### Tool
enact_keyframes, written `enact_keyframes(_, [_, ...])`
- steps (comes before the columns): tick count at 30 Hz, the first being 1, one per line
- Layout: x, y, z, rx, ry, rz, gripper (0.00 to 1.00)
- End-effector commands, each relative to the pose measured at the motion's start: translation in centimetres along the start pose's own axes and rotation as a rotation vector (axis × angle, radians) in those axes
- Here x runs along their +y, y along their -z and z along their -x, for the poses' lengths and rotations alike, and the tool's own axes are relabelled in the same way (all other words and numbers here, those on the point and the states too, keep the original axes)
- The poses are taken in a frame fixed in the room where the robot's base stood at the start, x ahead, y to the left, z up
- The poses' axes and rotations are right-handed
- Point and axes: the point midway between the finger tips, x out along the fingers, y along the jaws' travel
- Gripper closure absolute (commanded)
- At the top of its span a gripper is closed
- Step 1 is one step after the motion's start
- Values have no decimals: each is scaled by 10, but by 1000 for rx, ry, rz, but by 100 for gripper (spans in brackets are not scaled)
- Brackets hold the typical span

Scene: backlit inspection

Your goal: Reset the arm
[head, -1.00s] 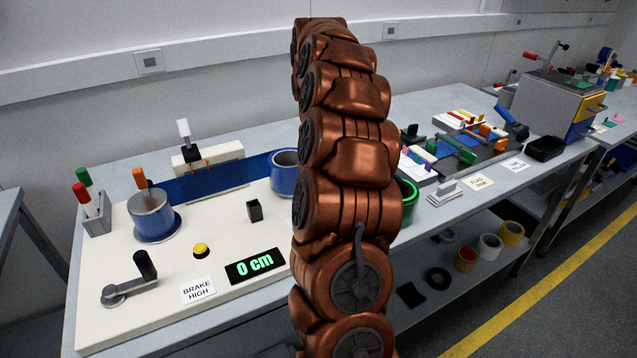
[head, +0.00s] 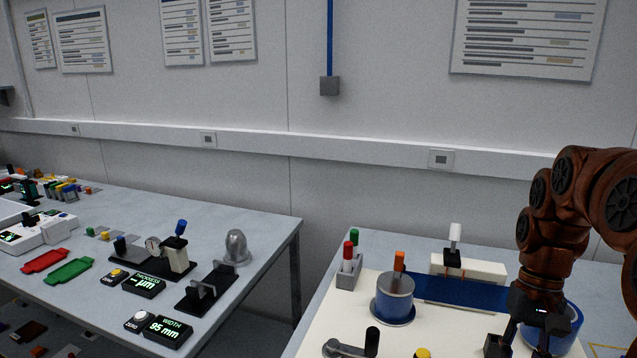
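My copper-coloured arm (head: 566,205) arches in at the right edge of the head view and bends down. My gripper (head: 527,342) hangs at its end, pointing down over the right part of the cream board (head: 318,327). Its dark fingers look spread, with a gap between them and nothing seen held. The lowest part of the fingers is near the bottom edge of the picture. The gripper partly covers a blue roll (head: 565,338) behind it.
The board carries a blue roll on a spindle (head: 394,298), a blue strip (head: 462,291), a crank (head: 345,348) and a marker holder (head: 349,272). A second table (head: 225,213) at left holds gauges and displays, including a width display (head: 167,330). A gap separates the tables.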

Motion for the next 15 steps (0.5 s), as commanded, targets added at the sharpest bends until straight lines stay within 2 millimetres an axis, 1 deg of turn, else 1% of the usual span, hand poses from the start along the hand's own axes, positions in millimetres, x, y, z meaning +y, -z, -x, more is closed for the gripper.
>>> enact_keyframes(1, [-11,-13,1,10,-10,29,64])
enact_keyframes(6, [-40,-50,-12,32,-36,112,64])
enact_keyframes(10, [-57,-79,-24,50,-54,167,64])
enact_keyframes(15, [-71,-117,-43,74,-75,226,64])
